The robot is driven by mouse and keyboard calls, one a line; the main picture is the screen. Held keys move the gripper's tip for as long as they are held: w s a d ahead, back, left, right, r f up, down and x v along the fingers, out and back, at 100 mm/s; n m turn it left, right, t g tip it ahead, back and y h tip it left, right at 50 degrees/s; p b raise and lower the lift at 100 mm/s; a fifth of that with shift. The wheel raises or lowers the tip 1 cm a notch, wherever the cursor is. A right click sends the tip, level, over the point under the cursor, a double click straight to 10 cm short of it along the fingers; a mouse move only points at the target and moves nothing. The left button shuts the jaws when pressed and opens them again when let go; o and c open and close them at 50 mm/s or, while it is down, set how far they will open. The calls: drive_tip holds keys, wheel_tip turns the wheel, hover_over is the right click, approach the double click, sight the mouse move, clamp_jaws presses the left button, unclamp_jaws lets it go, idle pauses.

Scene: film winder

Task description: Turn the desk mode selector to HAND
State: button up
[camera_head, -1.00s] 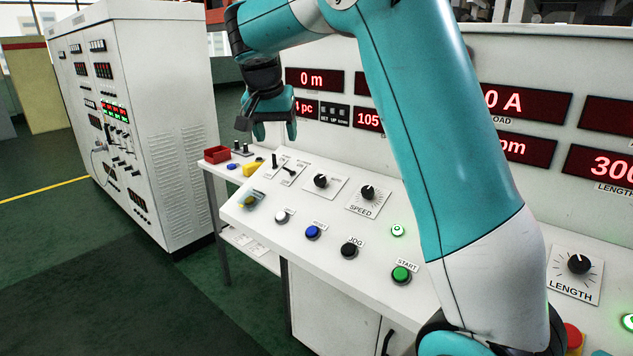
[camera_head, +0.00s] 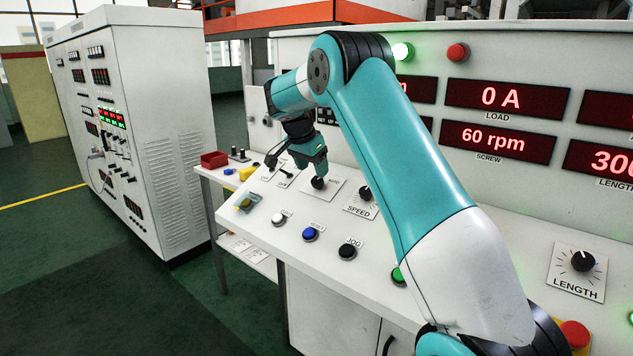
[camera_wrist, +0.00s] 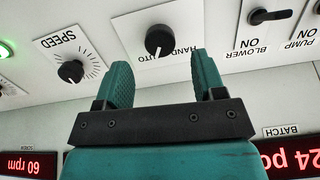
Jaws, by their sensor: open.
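The desk mode selector is a black round knob (camera_wrist: 158,40) on a white plate (camera_wrist: 150,22) marked HAND and AUTO, upside down in the wrist view. In the head view the knob (camera_head: 318,184) shows just below my gripper (camera_head: 311,168). In the wrist view my gripper (camera_wrist: 162,72) is open and empty. Its two teal fingers point toward the knob, which appears past the fingertips and between their lines. I see no contact.
The SPEED knob (camera_head: 365,194) is close on the right, and the BLOWER switch (camera_wrist: 270,16) is on the other side. Blue (camera_head: 310,234) and black JOG (camera_head: 348,252) buttons lie nearer the desk's front edge. Display panels rise behind the desk.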

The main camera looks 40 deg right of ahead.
sight(316, 180)
drive_tip(key=x, duration=0.5)
drive_tip(key=shift+p, duration=0.3)
drive_tip(key=c, duration=0.9)
